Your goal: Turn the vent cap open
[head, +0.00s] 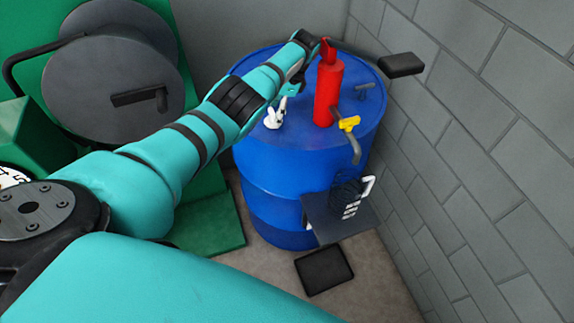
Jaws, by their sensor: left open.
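A blue drum (290,180) stands upright in the corner. A tall red cylinder (328,92) stands on its lid, with a small red piece (327,48) at its top. I cannot tell for sure which part is the vent cap. My left arm reaches across from the left. My left gripper (313,43) is open, beside the top of the red cylinder. Its fingers are small and partly hidden by my wrist, and I cannot tell whether they touch the red piece. My right gripper is not in view.
A yellow-handled tap (348,124) sits on the drum's near side, and a small white fitting (275,116) on its lid. A dark shelf (325,228) juts from the drum's front. A grey block wall (470,150) closes off the right. Green machinery (218,222) stands left.

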